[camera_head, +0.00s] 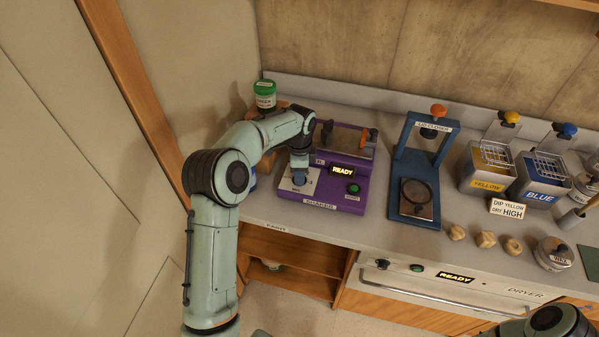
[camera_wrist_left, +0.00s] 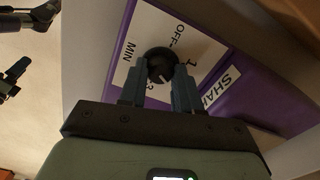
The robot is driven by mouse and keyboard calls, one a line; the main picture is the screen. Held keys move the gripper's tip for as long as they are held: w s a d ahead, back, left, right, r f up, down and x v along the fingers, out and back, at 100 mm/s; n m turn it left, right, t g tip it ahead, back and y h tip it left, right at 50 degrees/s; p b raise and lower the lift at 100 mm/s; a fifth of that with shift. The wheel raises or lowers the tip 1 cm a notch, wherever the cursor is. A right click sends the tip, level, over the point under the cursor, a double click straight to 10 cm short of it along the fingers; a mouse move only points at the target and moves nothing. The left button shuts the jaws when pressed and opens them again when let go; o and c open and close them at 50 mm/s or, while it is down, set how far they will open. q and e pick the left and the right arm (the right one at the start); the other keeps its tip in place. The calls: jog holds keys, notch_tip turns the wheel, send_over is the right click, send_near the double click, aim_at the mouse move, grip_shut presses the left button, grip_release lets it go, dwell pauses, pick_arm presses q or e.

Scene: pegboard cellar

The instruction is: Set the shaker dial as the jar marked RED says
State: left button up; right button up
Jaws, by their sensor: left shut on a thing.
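The purple shaker (camera_head: 352,190) stands at the left of the counter, with a lit READY sign and a green button. Its dial is a black round knob (camera_wrist_left: 160,64) on a white plate marked OFF, 1, 3 and MIN in the left wrist view. A short white mark shows on the knob; I cannot tell surely which number it points to. My left gripper (camera_head: 299,178) is shut on the knob, one finger at each side, as the left wrist view (camera_wrist_left: 160,80) shows. I can make out no jar marked RED. My right gripper is out of view.
A green-lidded jar (camera_head: 265,95) stands behind my left arm, its label too small to read. A blue lid-press frame (camera_head: 401,165), yellow (camera_head: 488,168) and blue (camera_head: 541,183) dip tanks, and several wooden knobs (camera_head: 486,239) stand to the right. The dryer (camera_head: 420,285) is below the counter.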

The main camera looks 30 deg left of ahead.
pick_arm(q)
jog(key=o, duration=1.1)
jog(key=shift+c, duration=0.2)
notch_tip(320, 180, up, 13)
jog(key=shift+r, duration=0.2)
jog(key=shift+f, duration=0.1)
